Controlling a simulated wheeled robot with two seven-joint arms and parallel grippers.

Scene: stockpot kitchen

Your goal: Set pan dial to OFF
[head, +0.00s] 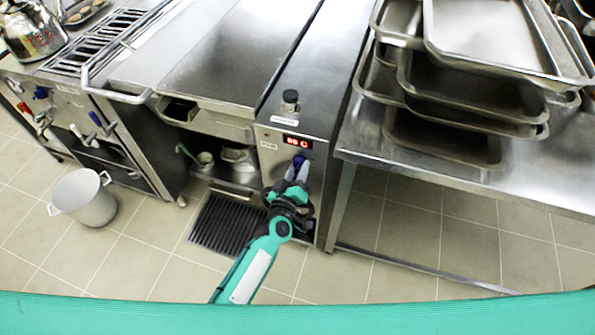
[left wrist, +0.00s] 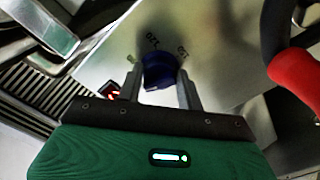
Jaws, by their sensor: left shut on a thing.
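A blue dial (head: 299,159) sits on the front panel of the steel cooker unit, below a red lit display (head: 297,141). My left gripper (head: 296,172) is at the dial, its arm coming up from below. In the left wrist view the blue dial (left wrist: 158,68) lies between the two fingers of the left gripper (left wrist: 159,80), which is shut on it. Small dark markings (left wrist: 168,48) are on the panel beyond the dial; I cannot read for sure which one it points to. My right gripper is not in view.
A black knob (head: 290,98) stands on the unit's top. Steel trays (head: 445,150) are stacked on the table at right. A floor grate (head: 225,225) lies below. A stockpot (head: 84,200) stands on the floor at left. In the wrist view a red-ended handle (left wrist: 296,68) is close at right.

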